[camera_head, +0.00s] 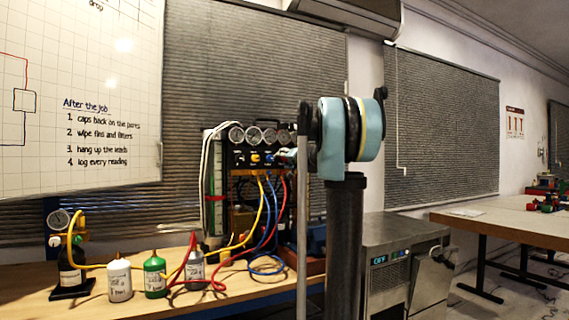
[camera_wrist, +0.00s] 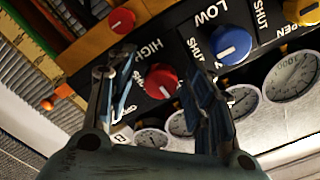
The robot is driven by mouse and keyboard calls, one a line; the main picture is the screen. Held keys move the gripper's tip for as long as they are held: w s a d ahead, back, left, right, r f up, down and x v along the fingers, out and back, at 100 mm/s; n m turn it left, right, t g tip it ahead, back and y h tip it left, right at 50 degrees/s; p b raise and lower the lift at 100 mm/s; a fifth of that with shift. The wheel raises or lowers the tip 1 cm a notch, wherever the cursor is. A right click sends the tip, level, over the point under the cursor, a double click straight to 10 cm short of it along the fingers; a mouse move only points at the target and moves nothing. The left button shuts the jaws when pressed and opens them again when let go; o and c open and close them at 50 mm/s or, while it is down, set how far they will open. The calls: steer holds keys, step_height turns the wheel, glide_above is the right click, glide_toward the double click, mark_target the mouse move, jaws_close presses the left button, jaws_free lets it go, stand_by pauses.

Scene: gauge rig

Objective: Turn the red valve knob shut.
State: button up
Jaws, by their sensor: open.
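The red valve knob (camera_wrist: 161,80) sits on the dark face of the gauge manifold (camera_wrist: 185,45), beside the word HIGH. My gripper (camera_wrist: 157,66) is open, with one finger on each side of the knob in the wrist view. I cannot tell whether either finger touches it. A blue knob (camera_wrist: 233,44) marked LOW and a yellow knob (camera_wrist: 301,10) sit further right. A second, smaller red knob (camera_wrist: 122,20) is on the orange part above.
Several gauges (camera_wrist: 291,76) line the manifold beside the knobs. Yellow, blue and red hoses (camera_head: 282,205) hang below it. Bottles (camera_head: 119,281) and a small gauge stand (camera_head: 70,265) are on the wooden bench (camera_head: 225,298). A steel machine (camera_head: 400,265) stands at right.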

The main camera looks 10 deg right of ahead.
steer(key=c, duration=1.1)
steer(key=shift+m, duration=0.3)
steer(key=m, duration=0.3)
steer(key=shift+m, duration=0.3)
steer(key=m, duration=0.4)
steer(key=shift+m, duration=0.3)
steer(key=m, duration=0.4)
steer(key=shift+m, duration=2.5)
